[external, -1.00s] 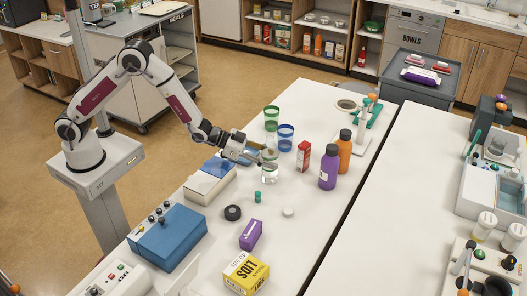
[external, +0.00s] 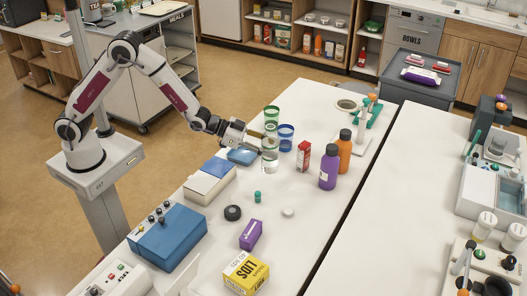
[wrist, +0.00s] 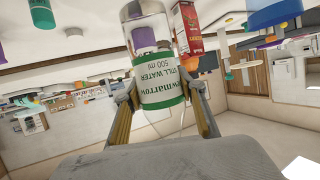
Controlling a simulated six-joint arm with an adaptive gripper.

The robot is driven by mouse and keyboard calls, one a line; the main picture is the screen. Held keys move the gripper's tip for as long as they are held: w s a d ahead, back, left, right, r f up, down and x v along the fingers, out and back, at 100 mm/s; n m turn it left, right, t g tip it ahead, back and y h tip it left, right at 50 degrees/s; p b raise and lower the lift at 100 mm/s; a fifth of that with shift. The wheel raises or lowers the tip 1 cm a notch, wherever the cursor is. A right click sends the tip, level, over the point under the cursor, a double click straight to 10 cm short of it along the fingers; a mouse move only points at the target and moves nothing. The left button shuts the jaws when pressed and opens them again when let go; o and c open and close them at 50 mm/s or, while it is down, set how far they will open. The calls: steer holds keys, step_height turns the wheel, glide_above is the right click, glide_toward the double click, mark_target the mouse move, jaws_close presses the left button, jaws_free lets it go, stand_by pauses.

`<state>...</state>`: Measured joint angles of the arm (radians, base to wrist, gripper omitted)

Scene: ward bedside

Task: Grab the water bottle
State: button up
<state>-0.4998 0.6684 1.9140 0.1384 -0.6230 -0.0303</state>
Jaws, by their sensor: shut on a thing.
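The water bottle is clear with a white and green label; it shows in the external view (external: 270,163) and large in the wrist view (wrist: 160,88). The label reads "STILL WATER 500 ml". My gripper (external: 262,142) is shut on the bottle, with one finger on each side of it in the wrist view (wrist: 158,98). In the external view the bottle looks roughly upright and appears raised a little above the white table (external: 330,215).
Table in front is partly clear.

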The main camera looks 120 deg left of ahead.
mark_target(271, 135)
steer(key=shift+r, duration=2.45)
steer(key=shift+a+r, duration=0.1)
steer(key=shift+a, duration=0.05)
